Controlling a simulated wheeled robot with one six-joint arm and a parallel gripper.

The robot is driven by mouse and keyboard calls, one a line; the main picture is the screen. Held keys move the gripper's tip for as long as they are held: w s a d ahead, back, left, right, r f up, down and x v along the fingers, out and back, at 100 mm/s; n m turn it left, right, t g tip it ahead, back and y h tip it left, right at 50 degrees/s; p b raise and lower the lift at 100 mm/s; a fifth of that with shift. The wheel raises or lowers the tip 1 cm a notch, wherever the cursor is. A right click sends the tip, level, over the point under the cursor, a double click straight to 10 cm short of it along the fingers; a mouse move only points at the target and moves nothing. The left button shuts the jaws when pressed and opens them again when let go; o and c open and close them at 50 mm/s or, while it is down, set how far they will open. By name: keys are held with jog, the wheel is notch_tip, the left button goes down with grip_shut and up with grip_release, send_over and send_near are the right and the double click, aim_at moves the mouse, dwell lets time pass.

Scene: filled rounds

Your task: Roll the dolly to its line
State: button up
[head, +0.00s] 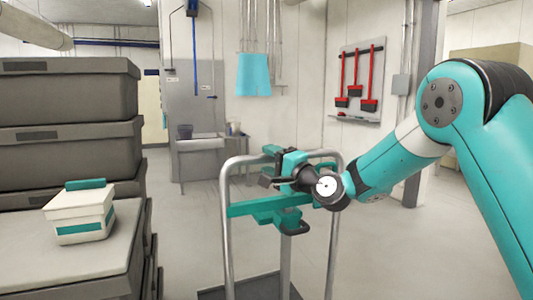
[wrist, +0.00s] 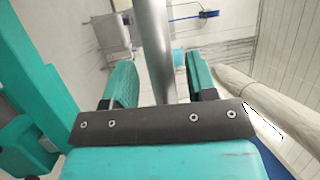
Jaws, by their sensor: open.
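The dolly stands in front of me, with a tubular metal handle frame (head: 226,240), a teal crossbar and a dark platform (head: 250,290) low at the picture's bottom edge. My gripper (head: 272,165) is at the upper part of this frame, partly hidden by my own wrist. In the wrist view, a metal tube (wrist: 154,45) runs between the two teal fingers of my open gripper (wrist: 162,75). Gaps seem to show on both sides of the tube. No floor line shows in either view.
Stacked grey crates (head: 65,165) stand at the left, with a white and teal box (head: 80,218) on a lower stack. A sink (head: 200,143) is at the back wall, and red-handled tools hang on a board (head: 375,60). Grey floor (head: 185,240) is clear left of the dolly.

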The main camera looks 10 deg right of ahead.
jog(key=shift+x, duration=0.85)
grip_shut()
